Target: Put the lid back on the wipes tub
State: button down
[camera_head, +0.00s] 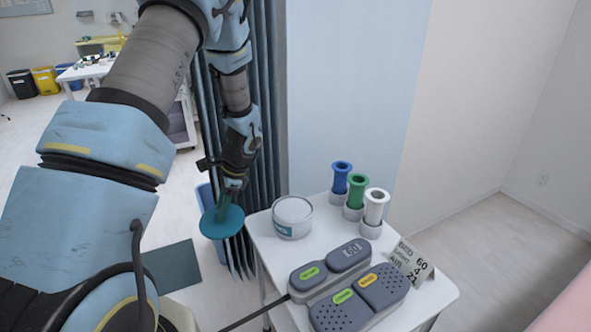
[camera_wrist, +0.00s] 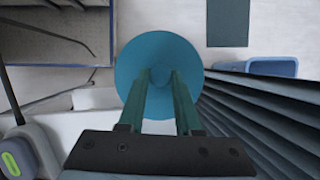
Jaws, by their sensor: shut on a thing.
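A teal round lid (camera_head: 222,222) hangs in the air at the left of the white table (camera_head: 262,232). My gripper (camera_head: 235,186) is shut on the knob at its top. In the wrist view the lid (camera_wrist: 135,58) lies beyond the fingers of my gripper (camera_wrist: 160,80), which meet at the knob. The wipes tub (camera_head: 292,217), white and round with a teal label, stands upright on the table's far left corner, to the right of the lid and apart from it. Its top shows pale, with no teal lid on it.
Blue, green and white tubes (camera_head: 357,190) stand in holders behind the tub to the right. A grey device with several buttons (camera_head: 350,285) and a number card (camera_head: 410,262) take up the table's front. A dark curtain (camera_head: 262,110) hangs close behind my gripper.

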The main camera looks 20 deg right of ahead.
jog(key=s+d+r+m+t+h+p, duration=0.1)
jog(key=s+d+r+m+t, duration=0.15)
jog(key=d+m, duration=0.4)
jog(key=s+d+r+m+t+h+p, duration=0.1)
jog(key=d+r+m+h, duration=0.15)
jog(key=d+m, duration=0.35)
jog(key=s+d+r+m+t, duration=0.1)
jog(key=d+r+m, duration=0.25)
jog(key=d, duration=0.35)
jog(key=shift+m, duration=0.4)
notch_tip(320, 180, down, 6)
jog(key=b, duration=0.5)
jog(key=shift+d+f, duration=0.15)
jog(key=shift+f, duration=0.05)
jog(key=shift+f, duration=0.1)
dwell(0.6)
jog(key=shift+c, duration=0.2)
grip_release()
dwell(0.5)
